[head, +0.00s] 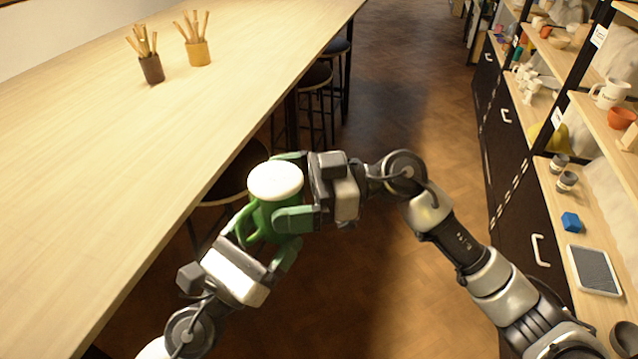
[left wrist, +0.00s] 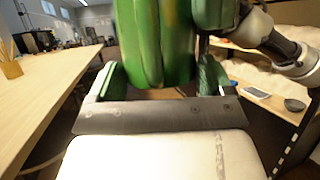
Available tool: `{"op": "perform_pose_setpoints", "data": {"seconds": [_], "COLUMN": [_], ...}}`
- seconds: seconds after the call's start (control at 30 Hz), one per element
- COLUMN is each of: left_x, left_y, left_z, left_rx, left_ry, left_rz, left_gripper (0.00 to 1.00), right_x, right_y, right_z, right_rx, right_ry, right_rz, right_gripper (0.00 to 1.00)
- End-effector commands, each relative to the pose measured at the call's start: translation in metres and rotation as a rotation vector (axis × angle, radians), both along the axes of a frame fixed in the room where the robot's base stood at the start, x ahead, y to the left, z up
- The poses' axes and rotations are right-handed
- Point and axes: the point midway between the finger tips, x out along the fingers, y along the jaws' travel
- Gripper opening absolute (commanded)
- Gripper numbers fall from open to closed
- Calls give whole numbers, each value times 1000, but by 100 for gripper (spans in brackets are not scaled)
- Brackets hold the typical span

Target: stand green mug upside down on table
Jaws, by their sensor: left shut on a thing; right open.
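The green mug (head: 264,222) is held in the air beside the table (head: 130,170). A pale round end of the mug faces up, and its handle is on the left. I cannot tell for sure whether this end is its base. My left gripper (head: 266,243) is shut on the mug from below left; the left wrist view shows the mug (left wrist: 153,45) between its green fingers (left wrist: 160,82). My right gripper (head: 284,188) is open at the mug's upper right, with its fingers on either side of it. Contact there is hard to tell.
A dark cup (head: 152,70) and a yellow cup (head: 199,54), both holding sticks, stand far back on the table. Its near part is bare. Stools (head: 314,80) stand along its edge. Shelves (head: 560,190) with pottery line the right side. Open floor lies between.

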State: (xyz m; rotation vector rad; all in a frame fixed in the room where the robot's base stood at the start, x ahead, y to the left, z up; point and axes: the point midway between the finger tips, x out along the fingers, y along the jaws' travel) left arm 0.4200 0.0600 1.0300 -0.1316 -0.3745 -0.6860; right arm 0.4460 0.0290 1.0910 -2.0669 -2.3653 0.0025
Motion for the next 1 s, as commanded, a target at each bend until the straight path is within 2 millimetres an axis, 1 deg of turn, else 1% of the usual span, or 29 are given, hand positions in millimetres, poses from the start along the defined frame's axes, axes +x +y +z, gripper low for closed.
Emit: {"op": "perform_pose_setpoints", "data": {"seconds": [0.03, 0.2, 0.47, 0.5, 0.83, 0.87, 0.97, 1.0], "left_x": [0, 0, -1, -1, -2, -2, -2, -2], "left_y": [0, 0, -1, -1, -3, -3, -3, -2], "left_z": [1, 1, 0, 1, 0, 1, 1, 1], "left_rx": [-1, -1, 0, 1, 1, 1, 0, 0], "left_ry": [-2, -2, -1, -1, -1, -1, 0, 0], "left_rz": [0, 0, -4, -5, -10, -10, -10, -9], "left_gripper": [50, 50, 50, 50, 50, 85, 100, 100], "right_x": [-1, -2, -4, -4, -5, -5, -5, -5], "right_y": [6, 16, 19, 19, 20, 20, 20, 19], "right_z": [0, 1, 0, 0, 0, 0, 0, 1], "right_rx": [1, 1, 1, 1, 2, 3, 3, 3], "right_ry": [-1, -1, 0, 0, 1, 1, 0, 0], "right_rz": [2, 0, 3, 4, 8, 9, 7, 6], "right_gripper": [100, 100, 100, 98, 48, 48, 48, 48]}}
